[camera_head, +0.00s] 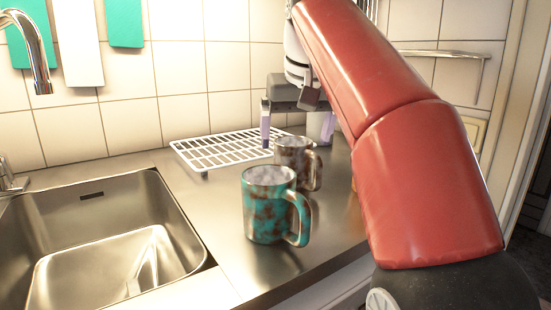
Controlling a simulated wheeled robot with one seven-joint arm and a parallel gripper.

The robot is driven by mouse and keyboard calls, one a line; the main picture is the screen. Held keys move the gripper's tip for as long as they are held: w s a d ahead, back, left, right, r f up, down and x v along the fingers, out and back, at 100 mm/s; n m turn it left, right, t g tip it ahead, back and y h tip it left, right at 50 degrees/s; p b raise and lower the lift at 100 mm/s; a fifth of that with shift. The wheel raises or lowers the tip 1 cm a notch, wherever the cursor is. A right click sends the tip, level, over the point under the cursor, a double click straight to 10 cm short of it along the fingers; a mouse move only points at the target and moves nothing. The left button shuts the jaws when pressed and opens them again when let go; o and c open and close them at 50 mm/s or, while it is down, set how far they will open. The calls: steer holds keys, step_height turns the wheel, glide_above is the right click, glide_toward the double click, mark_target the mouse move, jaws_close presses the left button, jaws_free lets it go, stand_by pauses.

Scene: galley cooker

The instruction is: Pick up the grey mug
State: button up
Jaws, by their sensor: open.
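A mottled grey-and-brown mug (293,158) stands upright on the steel counter, with its handle to the right; it is the only mug that looks grey. A teal mug with rusty brown patches (268,208) stands in front of it and hides part of its lower left side. My gripper (296,134) points down with its fingers apart. In the picture the fingers are above and behind the grey mug's rim, one on each side. I cannot tell how far behind the mug they are, and no grip on it shows.
A white wire drying rack (225,150) lies on the counter at the back. A sink (100,240) with a tap (38,60) is at the left. A tiled wall closes the back. My red arm hides the counter's right side.

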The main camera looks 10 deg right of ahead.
mark_target(294, 161)
steer(key=shift+w+a+f, duration=0.2)
steer(key=shift+w+f, duration=0.2)
steer(key=shift+w, duration=0.15)
steer(key=b+x, duration=0.1)
steer(key=x, duration=0.3)
steer(key=d+b+x, duration=0.1)
steer(key=x, duration=0.2)
steer(key=shift+w+r+b, duration=0.1)
steer(key=shift+b, duration=0.2)
steer(key=shift+c, duration=0.3)
steer(key=shift+r, duration=0.1)
steer(key=c, duration=1.3)
steer(key=shift+o, duration=0.2)
